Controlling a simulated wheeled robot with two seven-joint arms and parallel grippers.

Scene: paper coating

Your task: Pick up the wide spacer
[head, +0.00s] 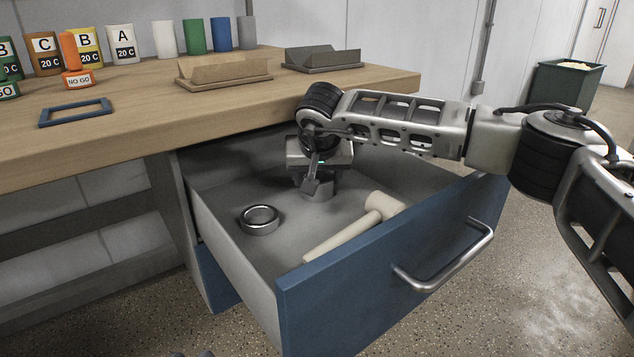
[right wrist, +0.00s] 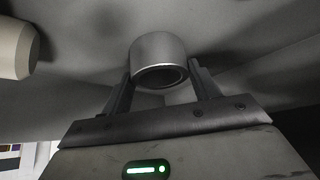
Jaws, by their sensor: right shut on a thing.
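A plain metal cylindrical spacer (right wrist: 158,58) with a round bore sits between the fingers of my right gripper (right wrist: 160,88) in the right wrist view. In the head view my right gripper (head: 317,186) reaches down into the open drawer and is shut on this spacer (head: 319,194), which is partly hidden by the gripper. I cannot tell whether it touches the drawer floor. A second, lower metal ring (head: 259,219) lies in the drawer to the left, apart from the gripper. Small dark tips at the bottom edge of the head view seem to be my left gripper (head: 191,354), almost wholly cut off.
The drawer (head: 235,242) has a blue front with a metal handle. A pale mallet (head: 350,233) lies in it, right of the gripper. The wooden benchtop (head: 200,110) overhangs the drawer's back and carries cups, a blue frame (head: 75,112) and two trays.

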